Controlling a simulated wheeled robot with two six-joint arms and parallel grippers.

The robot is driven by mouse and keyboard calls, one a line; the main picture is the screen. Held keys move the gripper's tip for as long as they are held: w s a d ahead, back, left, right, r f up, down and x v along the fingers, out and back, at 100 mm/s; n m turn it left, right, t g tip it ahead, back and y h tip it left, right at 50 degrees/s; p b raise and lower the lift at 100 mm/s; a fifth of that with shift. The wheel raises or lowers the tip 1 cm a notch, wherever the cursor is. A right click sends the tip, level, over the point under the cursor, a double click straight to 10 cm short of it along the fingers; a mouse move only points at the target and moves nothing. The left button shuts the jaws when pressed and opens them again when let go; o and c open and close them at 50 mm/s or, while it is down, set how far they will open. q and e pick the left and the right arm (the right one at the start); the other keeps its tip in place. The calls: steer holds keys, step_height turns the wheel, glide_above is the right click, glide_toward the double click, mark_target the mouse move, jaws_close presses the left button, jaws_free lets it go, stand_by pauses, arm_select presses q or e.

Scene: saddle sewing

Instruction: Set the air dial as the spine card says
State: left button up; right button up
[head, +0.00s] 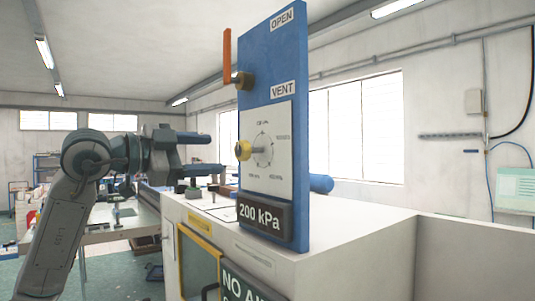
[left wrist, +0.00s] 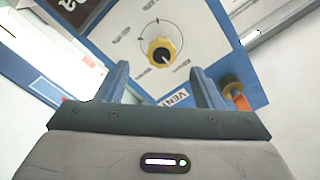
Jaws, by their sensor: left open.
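The air dial (head: 263,149) is a round scale with small labels on a white plate on the upright blue panel (head: 288,60). Its yellow knob (head: 243,150) sticks out toward my left gripper (head: 216,154), which is open and empty, its fingers level and a short gap from the knob. In the left wrist view the knob (left wrist: 163,52) lies ahead, between and beyond the two open fingertips (left wrist: 160,70). A dark knob pointer shows there, but its setting is unclear. A plate (head: 262,217) below the dial reads "200 kPa". I cannot identify the spine card. My right gripper is out of view.
An orange lever (head: 227,52) stands upright on a brass valve above the dial, between the OPEN and VENT labels. The panel stands on a white cabinet (head: 350,245) with a "NO AI…" sign in front. A work table (head: 105,236) stands behind my left arm.

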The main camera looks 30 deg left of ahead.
mark_target(238, 151)
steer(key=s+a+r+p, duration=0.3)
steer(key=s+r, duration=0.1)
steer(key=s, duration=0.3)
arm_select(q)
steer(key=x, duration=0.2)
steer(key=p+x, duration=0.1)
steer(key=x, duration=0.1)
steer(key=p+x, duration=0.1)
steer(key=x, duration=0.1)
steer(key=shift+s+r, duration=0.1)
steer(key=shift+r, duration=0.3)
steer(key=shift+p+x, duration=0.75)
steer(key=shift+x, duration=0.45)
steer(key=shift+f, duration=0.1)
steer(key=shift+w+d+f, duration=0.1)
steer(key=shift+w+d, duration=0.05)
steer(key=shift+w, duration=0.1)
steer(key=c, duration=0.7)
steer(key=shift+c, duration=1.4)
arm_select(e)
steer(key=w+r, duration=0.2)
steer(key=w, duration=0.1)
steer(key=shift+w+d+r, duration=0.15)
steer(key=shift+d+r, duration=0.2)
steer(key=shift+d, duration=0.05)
